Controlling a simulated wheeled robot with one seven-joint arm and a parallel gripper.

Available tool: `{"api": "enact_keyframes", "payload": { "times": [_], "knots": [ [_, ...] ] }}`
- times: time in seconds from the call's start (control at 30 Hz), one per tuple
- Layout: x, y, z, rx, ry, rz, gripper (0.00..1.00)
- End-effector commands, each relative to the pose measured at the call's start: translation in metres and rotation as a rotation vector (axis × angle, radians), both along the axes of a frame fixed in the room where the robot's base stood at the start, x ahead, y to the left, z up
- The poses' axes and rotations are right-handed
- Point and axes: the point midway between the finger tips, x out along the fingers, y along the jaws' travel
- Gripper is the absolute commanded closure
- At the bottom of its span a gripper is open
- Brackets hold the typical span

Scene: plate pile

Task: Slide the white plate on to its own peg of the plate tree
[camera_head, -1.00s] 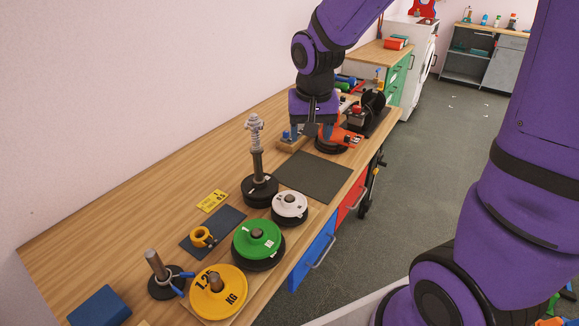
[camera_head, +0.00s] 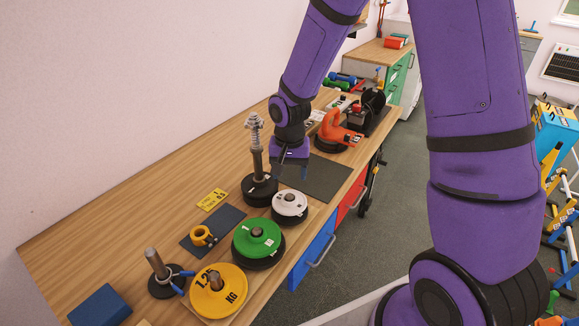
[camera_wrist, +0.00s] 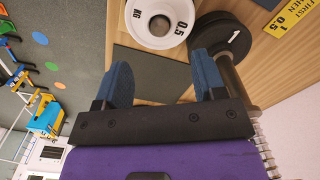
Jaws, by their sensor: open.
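That black plate shows a 1 in the wrist view (camera_wrist: 228,42). My gripper (camera_head: 289,175) is above the bench, behind the white plate and apart from it. Its blue fingers (camera_wrist: 163,72) are spread and empty. I cannot tell which peg is the white plate's own.
A green plate (camera_head: 257,238) and a yellow plate (camera_head: 218,291) lie nearer on a wooden board. A dark mat (camera_head: 325,180) lies clear beyond.

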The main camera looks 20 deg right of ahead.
Motion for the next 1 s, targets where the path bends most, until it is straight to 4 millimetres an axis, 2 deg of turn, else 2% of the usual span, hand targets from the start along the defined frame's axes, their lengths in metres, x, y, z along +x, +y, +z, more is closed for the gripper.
{"api": "enact_keyframes", "payload": {
  "times": [1.0],
  "knots": [
    [-0.001, 0.0, -0.07, 0.0, 0.002, 0.001, 0.36]
  ]
}}
